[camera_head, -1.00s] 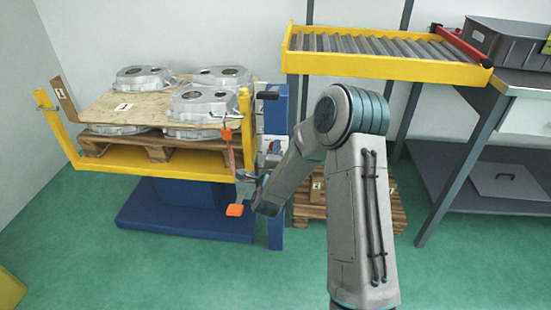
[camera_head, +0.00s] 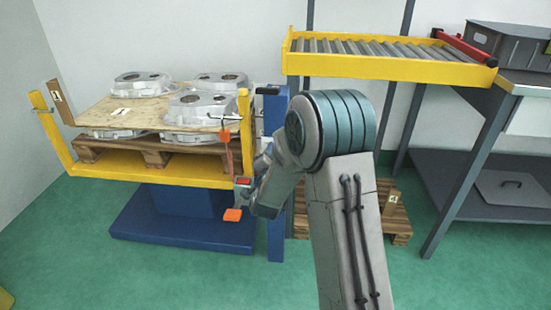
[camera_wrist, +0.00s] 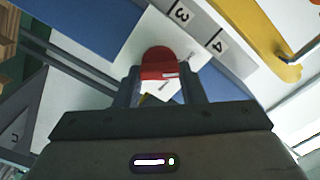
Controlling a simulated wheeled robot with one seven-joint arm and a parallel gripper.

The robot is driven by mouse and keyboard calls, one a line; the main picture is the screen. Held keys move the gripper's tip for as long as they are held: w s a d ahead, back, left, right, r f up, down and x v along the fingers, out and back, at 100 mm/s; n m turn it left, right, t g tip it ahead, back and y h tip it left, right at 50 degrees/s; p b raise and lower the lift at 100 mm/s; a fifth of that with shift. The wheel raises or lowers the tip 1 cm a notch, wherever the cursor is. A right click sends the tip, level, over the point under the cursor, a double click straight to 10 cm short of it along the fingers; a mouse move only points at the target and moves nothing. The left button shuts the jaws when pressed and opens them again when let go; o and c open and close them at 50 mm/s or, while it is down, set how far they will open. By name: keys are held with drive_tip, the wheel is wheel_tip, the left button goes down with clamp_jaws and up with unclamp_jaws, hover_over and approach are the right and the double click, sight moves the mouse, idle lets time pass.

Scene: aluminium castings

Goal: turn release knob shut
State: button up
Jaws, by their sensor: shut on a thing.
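The release knob (camera_wrist: 160,64) is a rounded red piece seen in the wrist view, in front of a white plate (camera_wrist: 150,35) on a blue surface. My gripper (camera_wrist: 163,78) is shut on it, with one dark finger on each side. The fingers and gripper body hide the knob's lower part, and its exact turn angle is hard to tell. In the head view my gripper (camera_head: 244,192) is low beside the right end of the yellow lift frame (camera_head: 247,150), by the blue column (camera_head: 275,215). The knob cannot be made out surely there.
Aluminium castings (camera_head: 205,105) lie on a board over a wooden pallet (camera_head: 120,147) in the yellow frame. Orange pieces (camera_head: 232,215) hang near my gripper. A yellow roller conveyor (camera_head: 390,65) and a grey bench (camera_head: 490,140) stand right. Green floor in front is clear.

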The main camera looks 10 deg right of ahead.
drive_tip(key=shift+f+n, duration=0.1)
drive_tip(key=shift+n, duration=0.3)
drive_tip(key=o, duration=1)
drive_tip(key=p+v, duration=0.2)
drive_tip(key=v, duration=1.2)
